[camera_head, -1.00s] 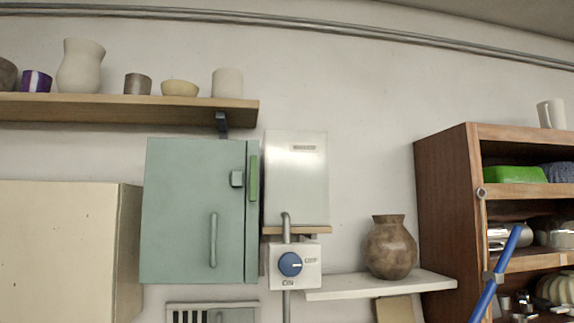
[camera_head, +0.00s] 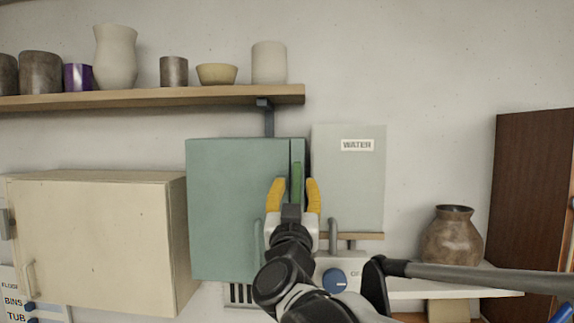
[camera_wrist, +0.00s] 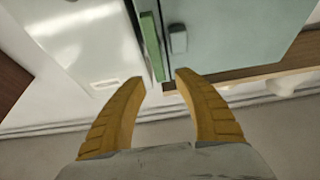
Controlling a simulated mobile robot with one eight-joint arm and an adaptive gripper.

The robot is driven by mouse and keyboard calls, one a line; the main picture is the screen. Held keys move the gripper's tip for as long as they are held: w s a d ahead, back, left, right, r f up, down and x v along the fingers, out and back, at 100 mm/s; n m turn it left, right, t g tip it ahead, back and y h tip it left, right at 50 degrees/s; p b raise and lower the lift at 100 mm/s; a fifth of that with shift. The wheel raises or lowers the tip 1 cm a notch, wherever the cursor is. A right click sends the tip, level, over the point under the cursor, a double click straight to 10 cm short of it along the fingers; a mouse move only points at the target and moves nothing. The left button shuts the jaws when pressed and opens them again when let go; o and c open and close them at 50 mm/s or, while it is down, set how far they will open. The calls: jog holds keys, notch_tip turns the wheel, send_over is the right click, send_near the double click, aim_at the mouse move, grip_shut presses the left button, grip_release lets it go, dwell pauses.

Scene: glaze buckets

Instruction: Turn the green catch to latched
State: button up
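The green catch (camera_head: 297,183) is a narrow upright bar at the right edge of the grey-green cabinet (camera_head: 232,200). My gripper (camera_head: 294,182) is in front of it, with its yellow fingers open to either side of the bar in the head view. In the wrist view the green catch (camera_wrist: 152,46) runs toward the gap between the open fingers (camera_wrist: 160,79). A small grey block (camera_wrist: 178,38) sits on the cabinet door beside it. I cannot tell whether the fingers touch the catch. My gripper hides its lower part in the head view.
A pale box marked WATER (camera_head: 350,185) hangs close to the right of the cabinet. A blue knob (camera_head: 335,280) is below it. A wooden shelf (camera_head: 150,97) with pots runs above. A cream cupboard (camera_head: 95,240) stands at left.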

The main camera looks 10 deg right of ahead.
aim_at(297, 174)
jog(key=p+x, duration=0.1)
jog(key=x, duration=0.5)
jog(key=shift+w+d+p, duration=0.15)
jog(key=shift+w+p, duration=0.15)
jog(key=shift+s, duration=0.1)
grip_shut()
